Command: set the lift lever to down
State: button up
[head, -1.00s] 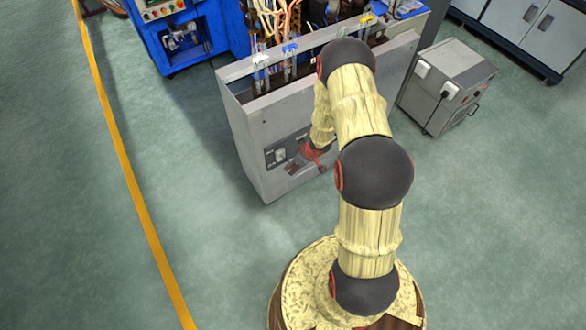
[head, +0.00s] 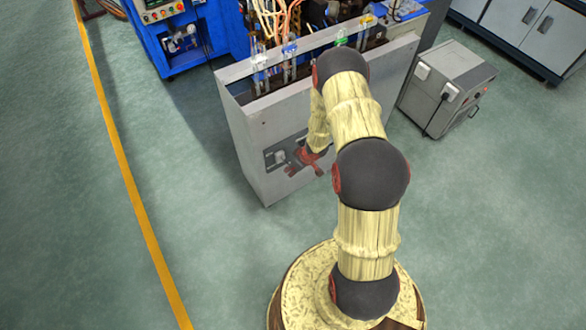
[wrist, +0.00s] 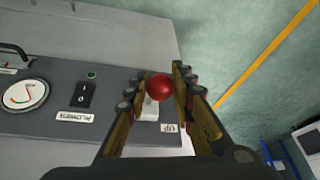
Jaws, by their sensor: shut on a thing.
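The lift lever's round red knob (wrist: 159,87) shows between the two fingers of my gripper (wrist: 156,82) in the wrist view. The fingers are shut on it from both sides. Behind the knob is a white lever plate (wrist: 150,109), partly covered. A label reading UP (wrist: 170,128), upside down in this view, sits just beside it. No label for down can be read. The lever's shaft is hidden, so its exact position is hard to tell. In the head view my gripper (head: 304,163) is at the front panel of the grey cabinet (head: 262,130).
The dark panel (wrist: 60,100) also carries a black switch (wrist: 83,95), a BURNER label (wrist: 75,118), a green button (wrist: 91,75) and a round gauge (wrist: 25,94). Glass tubes (head: 290,65) stand along the cabinet top. A grey box (head: 447,90) stands to the right. Floor at left is clear.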

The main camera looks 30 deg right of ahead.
grip_shut()
jog(key=shift+f, duration=0.1)
dwell(0.4)
